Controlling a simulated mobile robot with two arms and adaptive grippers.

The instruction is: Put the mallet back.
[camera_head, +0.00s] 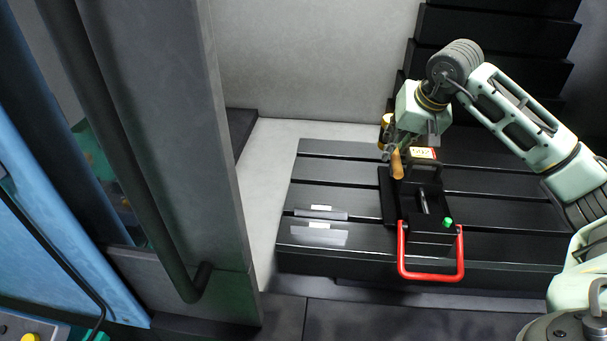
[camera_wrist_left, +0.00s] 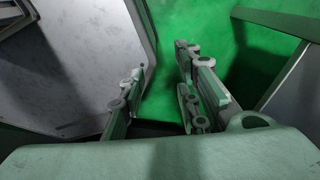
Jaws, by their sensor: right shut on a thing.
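My right gripper (camera_head: 399,146) points down over the black slotted table in the head view. It is shut on the mallet, whose orange-brown handle (camera_head: 397,164) hangs below the fingers. A yellow cylinder (camera_head: 385,121) beside the gripper may be the mallet's head; I cannot tell for sure. The handle's lower end is close to the black fixture (camera_head: 432,238), but I cannot tell whether it touches. In the left wrist view, my left gripper (camera_wrist_left: 162,62) is open and empty, with a blurred green surface beyond it. It is not in the head view.
The fixture has a red U-shaped handle (camera_head: 431,277) and a green knob (camera_head: 448,223). It stands on the black slotted table (camera_head: 510,240). A tall grey panel with a dark bar (camera_head: 172,235) stands at left. The table's left part is mostly clear, with small labelled plates (camera_head: 320,212).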

